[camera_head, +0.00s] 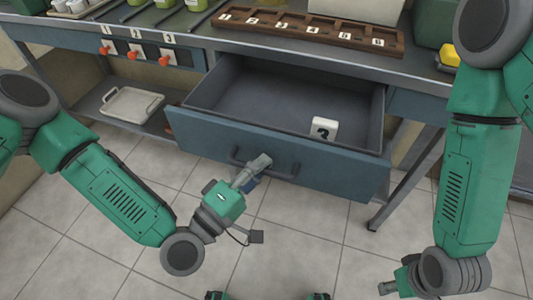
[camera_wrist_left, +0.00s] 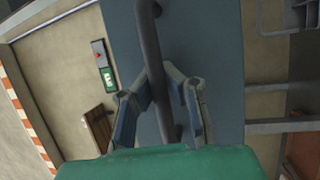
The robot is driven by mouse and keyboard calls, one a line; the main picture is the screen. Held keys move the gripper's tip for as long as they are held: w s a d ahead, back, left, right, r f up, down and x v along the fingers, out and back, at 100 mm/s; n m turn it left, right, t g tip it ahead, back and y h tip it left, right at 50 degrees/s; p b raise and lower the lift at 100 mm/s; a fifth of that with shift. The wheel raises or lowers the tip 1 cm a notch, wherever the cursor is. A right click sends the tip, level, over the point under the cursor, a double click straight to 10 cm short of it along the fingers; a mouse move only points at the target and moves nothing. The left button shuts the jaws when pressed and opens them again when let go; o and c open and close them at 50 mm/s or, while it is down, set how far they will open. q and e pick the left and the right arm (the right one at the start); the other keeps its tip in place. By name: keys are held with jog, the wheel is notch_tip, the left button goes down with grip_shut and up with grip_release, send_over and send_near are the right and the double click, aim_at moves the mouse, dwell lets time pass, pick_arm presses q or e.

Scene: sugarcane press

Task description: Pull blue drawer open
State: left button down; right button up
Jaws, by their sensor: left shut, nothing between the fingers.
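The blue drawer (camera_head: 290,157) stands pulled well out from under the workbench, its grey inside showing. A dark bar handle (camera_head: 264,167) runs along its front; it also crosses the left wrist view (camera_wrist_left: 152,52). My left gripper (camera_head: 257,165) is at the handle in front of the drawer. In the left wrist view its fingers (camera_wrist_left: 161,88) are drawn in on both sides of the bar, with no firm grip to be seen. My right gripper (camera_head: 388,288) is low at the bottom right, away from the drawer; its fingers are too small to read.
A white block with a dark mark (camera_head: 324,128) lies in the drawer. The bench top holds a brown numbered rack (camera_head: 310,30) and green cups. A white tray (camera_head: 131,104) sits on the lower shelf at left. Tiled floor before the drawer is clear.

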pick_arm(q)
jog(key=shift+s+a+f, duration=0.25)
jog(key=shift+s, duration=0.3)
jog(key=shift+s+a+f, duration=0.2)
jog(key=shift+s, duration=0.3)
jog(key=c, duration=1.6)
grip_release()
jog(key=shift+o, duration=0.2)
jog(key=shift+r, duration=0.1)
jog(key=v, duration=1.2)
jog(key=shift+d, duration=0.1)
